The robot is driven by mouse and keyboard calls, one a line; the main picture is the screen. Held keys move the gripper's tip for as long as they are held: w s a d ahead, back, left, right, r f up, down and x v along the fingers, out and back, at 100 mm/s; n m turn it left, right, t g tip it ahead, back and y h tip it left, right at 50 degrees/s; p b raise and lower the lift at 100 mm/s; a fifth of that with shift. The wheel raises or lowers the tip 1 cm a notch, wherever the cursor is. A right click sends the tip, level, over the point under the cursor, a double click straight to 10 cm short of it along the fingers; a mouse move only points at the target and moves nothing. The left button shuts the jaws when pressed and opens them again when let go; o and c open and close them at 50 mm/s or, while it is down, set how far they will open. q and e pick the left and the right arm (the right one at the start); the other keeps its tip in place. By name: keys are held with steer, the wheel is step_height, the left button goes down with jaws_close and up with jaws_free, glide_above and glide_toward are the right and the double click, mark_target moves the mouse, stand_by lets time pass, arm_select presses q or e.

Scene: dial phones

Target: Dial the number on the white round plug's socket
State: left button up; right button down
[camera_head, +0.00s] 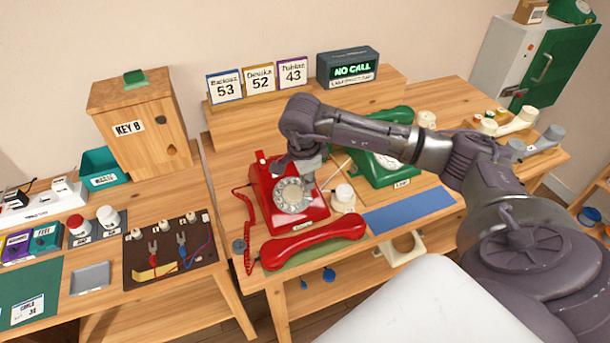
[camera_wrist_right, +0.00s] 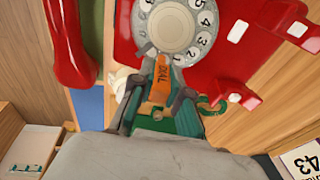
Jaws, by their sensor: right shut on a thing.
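The red dial phone (camera_head: 290,205) stands on the middle table, its grey rotary dial (camera_head: 293,195) facing up. Its handset (camera_head: 315,241) lies off the cradle, in front of the phone. My right gripper (camera_head: 304,166) is at the phone's upper right, by the dial. In the right wrist view, the right gripper (camera_wrist_right: 157,104) is shut on an orange tool marked DIAL (camera_wrist_right: 159,82), whose tip is at the dial's edge (camera_wrist_right: 172,25). A white round-topped piece (camera_head: 108,217) stands beside a red one on the left table; its socket number is unreadable. My left gripper is out of view.
A green dial phone (camera_head: 385,150) stands behind my right arm. A display (camera_head: 348,68) reads NO CALL. Name cards (camera_head: 258,80) show 53, 52 and 43. A blue mat (camera_head: 410,209) lies bare right of the red handset.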

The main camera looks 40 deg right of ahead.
steer(key=shift+s+a+f, duration=0.1)
steer(key=shift+s, duration=0.1)
steer(key=shift+s+a+f, duration=0.15)
steer(key=shift+s+f, duration=0.05)
steer(key=shift+s, duration=0.1)
steer(key=shift+s+r+p, duration=0.2)
steer(key=shift+r, duration=0.3)
steer(key=shift+s+r+p, duration=0.2)
steer(key=shift+r, duration=0.25)
steer(key=shift+w+a+r, duration=0.3)
steer(key=shift+w+a, duration=0.45)
steer(key=shift+w, duration=0.05)
steer(key=shift+w+a+r, duration=0.35)
steer(key=shift+w+a, duration=0.35)
steer(key=shift+w, duration=0.15)
steer(key=shift+w+a+r, duration=0.3)
steer(key=shift+w+a, duration=0.45)
steer(key=shift+w, duration=0.05)
steer(key=shift+b, duration=0.3)
steer(key=shift+w+d+f+b, duration=0.1)
steer(key=shift+w+f+b, duration=0.1)
steer(key=shift+f+b, duration=0.35)
steer(key=shift+w+f+b, duration=0.2)
steer(key=shift+f+b, duration=0.25)
steer(key=shift+b, duration=0.2)
